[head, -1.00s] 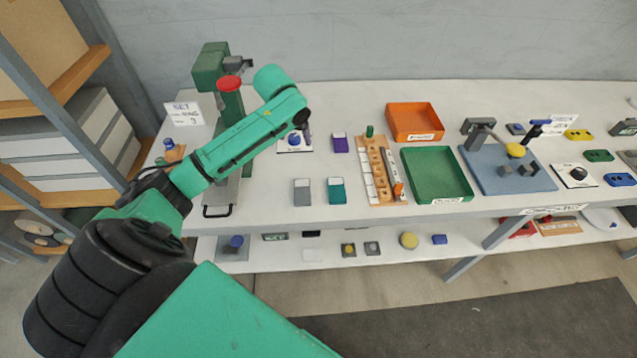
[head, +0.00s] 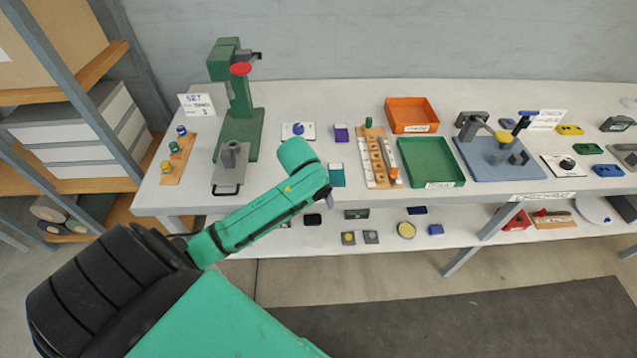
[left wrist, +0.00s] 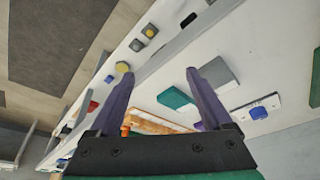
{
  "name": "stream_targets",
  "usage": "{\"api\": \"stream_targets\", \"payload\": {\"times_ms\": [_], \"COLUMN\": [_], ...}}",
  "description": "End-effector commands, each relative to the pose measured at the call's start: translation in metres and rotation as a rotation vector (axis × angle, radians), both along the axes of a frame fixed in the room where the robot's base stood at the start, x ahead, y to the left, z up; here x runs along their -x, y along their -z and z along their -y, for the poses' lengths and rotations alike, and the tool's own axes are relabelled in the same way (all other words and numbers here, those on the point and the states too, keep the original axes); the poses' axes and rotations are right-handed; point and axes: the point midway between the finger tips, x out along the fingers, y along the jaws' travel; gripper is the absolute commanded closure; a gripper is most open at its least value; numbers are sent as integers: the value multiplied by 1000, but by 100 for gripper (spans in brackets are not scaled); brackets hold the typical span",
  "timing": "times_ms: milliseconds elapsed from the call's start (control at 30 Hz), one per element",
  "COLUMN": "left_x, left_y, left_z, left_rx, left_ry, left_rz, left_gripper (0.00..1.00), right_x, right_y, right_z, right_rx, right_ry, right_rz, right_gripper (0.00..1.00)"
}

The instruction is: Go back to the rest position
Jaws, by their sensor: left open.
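My left arm comes in from the left in the head view, with its gripper (head: 328,198) low over the front edge of the table (head: 310,100). Only a bit of a purple finger shows there. In the left wrist view the left gripper (left wrist: 158,75) has its two purple fingers spread apart with nothing between them. The green press (head: 238,95) with a red knob stands at the left of the table, apart from the gripper. A grey fixture (head: 232,155) on a handled plate sits in front of it. My right gripper is not in view.
A green tray (head: 462,182), an orange tray (head: 435,125) and a wooden rack (head: 370,140) stand right of my gripper. A blue base with a lever (head: 545,178) is further right. A lower shelf (head: 280,245) holds small parts. Open floor lies in front.

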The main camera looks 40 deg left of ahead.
Motion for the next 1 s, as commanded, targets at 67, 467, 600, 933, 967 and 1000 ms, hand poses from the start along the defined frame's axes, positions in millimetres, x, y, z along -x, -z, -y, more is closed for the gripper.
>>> {"api": "stream_targets", "payload": {"times_ms": [67,467,600,933,967,1000], "left_x": [2,2,6,85,92,102], "left_y": [1,1,4,15,15,14], "left_z": [1,1,6,52,53,53], "left_rx": [1,1,4,23,22,18], "left_ry": [4,4,14,123,125,127], "left_rz": [0,0,-3,-3,-4,-5], "left_gripper": [17,17,17,17,17,17], "right_x": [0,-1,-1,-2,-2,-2], "right_y": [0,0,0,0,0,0], "right_z": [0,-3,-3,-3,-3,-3], "right_rx": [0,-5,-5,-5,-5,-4], "right_ry": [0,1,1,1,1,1], "right_rz": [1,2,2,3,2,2], "right_gripper": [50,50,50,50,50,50]}}
